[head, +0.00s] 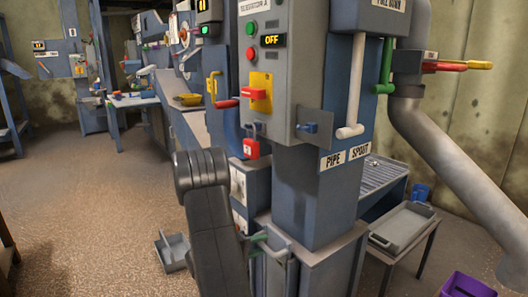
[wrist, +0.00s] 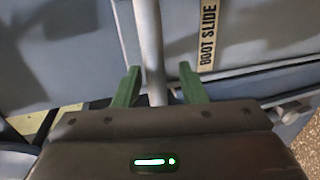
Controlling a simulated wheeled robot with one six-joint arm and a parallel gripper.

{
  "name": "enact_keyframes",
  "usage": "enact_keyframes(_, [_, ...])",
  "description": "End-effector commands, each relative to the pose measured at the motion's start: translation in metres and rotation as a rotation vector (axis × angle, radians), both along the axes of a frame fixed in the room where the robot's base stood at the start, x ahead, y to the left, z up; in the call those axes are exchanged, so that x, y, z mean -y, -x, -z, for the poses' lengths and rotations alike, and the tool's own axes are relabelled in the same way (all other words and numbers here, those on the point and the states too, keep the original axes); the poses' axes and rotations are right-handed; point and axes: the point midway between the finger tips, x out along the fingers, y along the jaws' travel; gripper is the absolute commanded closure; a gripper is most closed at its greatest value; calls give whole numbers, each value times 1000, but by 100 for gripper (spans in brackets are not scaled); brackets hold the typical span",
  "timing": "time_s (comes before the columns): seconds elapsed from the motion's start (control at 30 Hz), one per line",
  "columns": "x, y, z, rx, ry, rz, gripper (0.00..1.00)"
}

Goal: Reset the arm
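In the wrist view my gripper (wrist: 158,82) shows two green fingers standing well apart. A grey round bar (wrist: 151,45) runs down between them, with a clear gap on the right side, so the gripper is open and not clamped on it. A label reading "BOOT SLIDE" (wrist: 208,38) is on the blue-grey panel just right of the bar. In the head view my black arm (head: 212,215) reaches down in front of the machine's base. Only a small green part of my gripper (head: 257,238) shows there, beside a grey bent handle (head: 273,245).
The blue column (head: 303,200) carries a grey control box (head: 290,60) with an "OFF" display, a yellow plate with a red switch (head: 258,92), and a red padlock (head: 252,148). A grey tray (head: 172,250) is on the floor left of my arm. Floor at left is open.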

Motion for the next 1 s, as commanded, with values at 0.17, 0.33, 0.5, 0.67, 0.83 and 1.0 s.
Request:
enact_keyframes(0.17, [7,-5,-2,-1,1,0,63])
enact_keyframes(0.33, [7,-5,-2,-1,1,0,63])
enact_keyframes(0.5, [7,-5,-2,-1,1,0,63])
enact_keyframes(0.67, [7,-5,-5,1,-1,2,63])
enact_keyframes(0.83, [10,-4,-21,11,-8,14,63])
enact_keyframes(1.0, [15,-3,-45,26,-18,32,63])
